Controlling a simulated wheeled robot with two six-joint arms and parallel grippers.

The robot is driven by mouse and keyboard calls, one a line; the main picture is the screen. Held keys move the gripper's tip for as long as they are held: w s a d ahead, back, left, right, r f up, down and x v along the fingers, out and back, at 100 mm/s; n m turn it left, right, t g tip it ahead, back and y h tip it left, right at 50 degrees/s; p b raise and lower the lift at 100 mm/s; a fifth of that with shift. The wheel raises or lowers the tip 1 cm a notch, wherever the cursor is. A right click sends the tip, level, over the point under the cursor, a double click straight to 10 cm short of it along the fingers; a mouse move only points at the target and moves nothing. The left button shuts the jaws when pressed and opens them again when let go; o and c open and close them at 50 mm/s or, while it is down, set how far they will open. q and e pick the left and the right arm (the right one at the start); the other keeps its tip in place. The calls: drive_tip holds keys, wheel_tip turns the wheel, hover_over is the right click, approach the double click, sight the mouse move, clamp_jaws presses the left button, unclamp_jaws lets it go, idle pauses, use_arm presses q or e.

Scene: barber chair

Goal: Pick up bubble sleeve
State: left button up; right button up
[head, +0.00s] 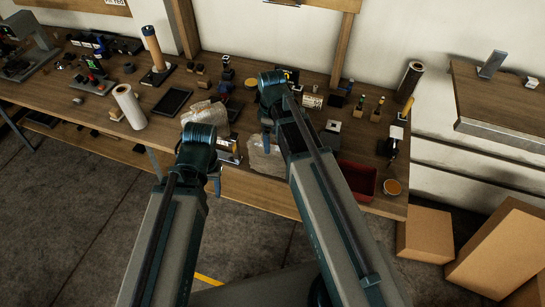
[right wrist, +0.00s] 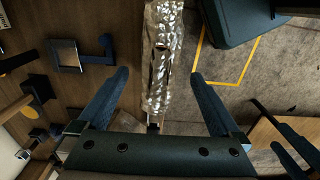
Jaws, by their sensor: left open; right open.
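The bubble sleeve (head: 263,163) is a clear, shiny, crinkled plastic piece at the front edge of the workbench, partly hidden by my right arm in the head view. In the right wrist view the sleeve (right wrist: 163,50) runs lengthwise between my right fingers, along the bench edge beside the floor. My right gripper (right wrist: 159,75) is open, with a finger on either side of the sleeve and a visible gap to each. My left gripper (head: 215,175) is open and empty, left of the sleeve near the front edge; its fingers are mostly hidden in the head view.
The workbench is crowded. A crumpled brownish packet (head: 205,112) lies behind my left gripper. A white roll (head: 129,107) stands left. Cardboard boxes (head: 425,235) are on the floor at right.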

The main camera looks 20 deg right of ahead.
sight(273, 144)
wheel_tip(273, 144, down, 4)
drive_tip(key=b, duration=0.3)
drive_tip(key=shift+d+f, duration=0.1)
drive_tip(key=shift+c, duration=0.2)
clamp_jaws()
